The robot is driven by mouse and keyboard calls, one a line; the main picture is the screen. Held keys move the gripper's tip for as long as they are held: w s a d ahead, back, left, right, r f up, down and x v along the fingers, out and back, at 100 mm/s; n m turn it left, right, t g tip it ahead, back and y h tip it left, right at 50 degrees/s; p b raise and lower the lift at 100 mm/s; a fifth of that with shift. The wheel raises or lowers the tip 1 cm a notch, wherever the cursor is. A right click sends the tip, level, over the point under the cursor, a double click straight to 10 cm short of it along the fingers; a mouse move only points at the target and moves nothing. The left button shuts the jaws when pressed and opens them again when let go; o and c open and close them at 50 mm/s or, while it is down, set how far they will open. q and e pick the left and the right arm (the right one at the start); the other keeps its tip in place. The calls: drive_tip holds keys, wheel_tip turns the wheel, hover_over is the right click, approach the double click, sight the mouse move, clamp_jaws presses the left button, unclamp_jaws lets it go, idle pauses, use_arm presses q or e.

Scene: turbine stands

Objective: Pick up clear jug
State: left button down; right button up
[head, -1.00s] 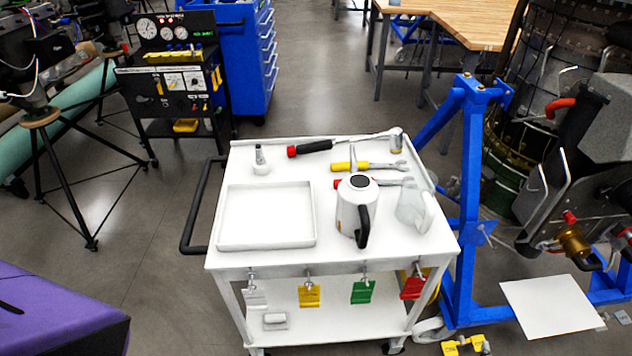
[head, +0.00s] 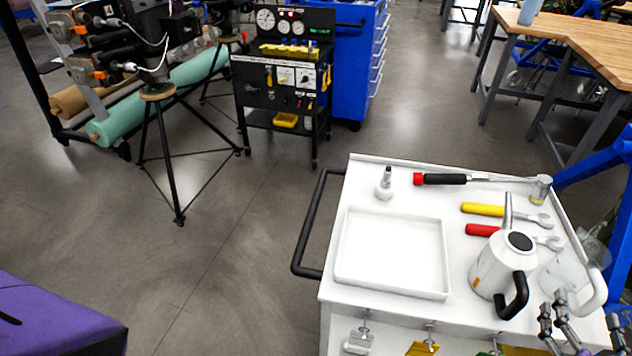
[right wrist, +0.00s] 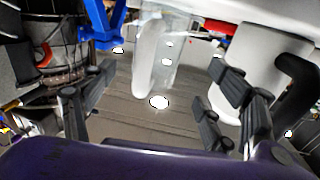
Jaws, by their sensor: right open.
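The clear jug (head: 561,272) stands on the right edge of the white cart, its pale handle (head: 593,294) turned to the lower right. My right gripper (head: 580,319) is at the lower right of the head view, open and empty, close to the jug's handle side. In the right wrist view the jug (right wrist: 165,55) and its white handle (right wrist: 144,62) show ahead, between the open fingers of the right gripper (right wrist: 162,95). I cannot tell contact, but the fingers look apart from it. My left gripper is not in view.
A white watering-can-like pot (head: 492,268) with a black handle stands just left of the jug. Wrenches (head: 490,210), a ratchet (head: 445,179) and an empty tray (head: 390,290) share the white cart (head: 335,290). A blue stand (head: 590,160) is close on the right.

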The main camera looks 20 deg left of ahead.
sight(579, 281)
drive_tip(key=shift+w+r, duration=0.25)
drive_tip(key=shift+w, duration=0.1)
drive_tip(key=w, duration=0.4)
drive_tip(key=w+p, duration=0.1)
drive_tip(key=w, duration=0.2)
drive_tip(key=shift+d+f, duration=0.25)
drive_tip(key=shift+d, duration=0.15)
clamp_jaws()
idle(0.4)
